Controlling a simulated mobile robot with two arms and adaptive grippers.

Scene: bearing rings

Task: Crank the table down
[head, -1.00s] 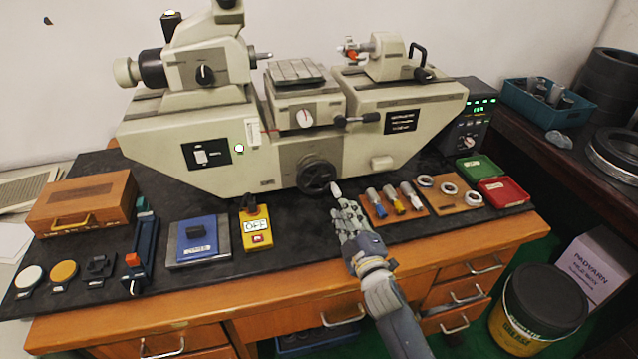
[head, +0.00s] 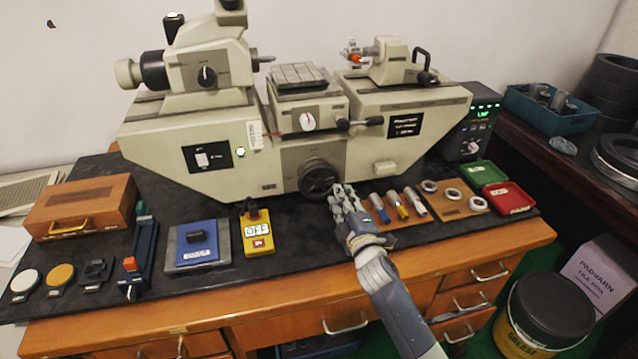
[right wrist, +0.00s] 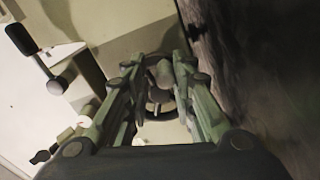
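The table (head: 300,78) is the small slotted plate on its block at the middle of the measuring machine. The black crank wheel (head: 319,178) is on the machine's front below it; part of its rim shows between my fingers in the right wrist view (right wrist: 160,106). My right gripper (head: 343,189) is open, at the wheel's lower right, with its fingertips around the place of the pale crank handle. In the right wrist view my right gripper's fingers (right wrist: 158,66) stand apart, with a greyish piece between them; contact is unclear. My left gripper is out of view.
Metal pins on a wooden board (head: 402,208) and rings on another board (head: 452,198) lie close right of my right gripper. Black mat is bare before the wheel.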

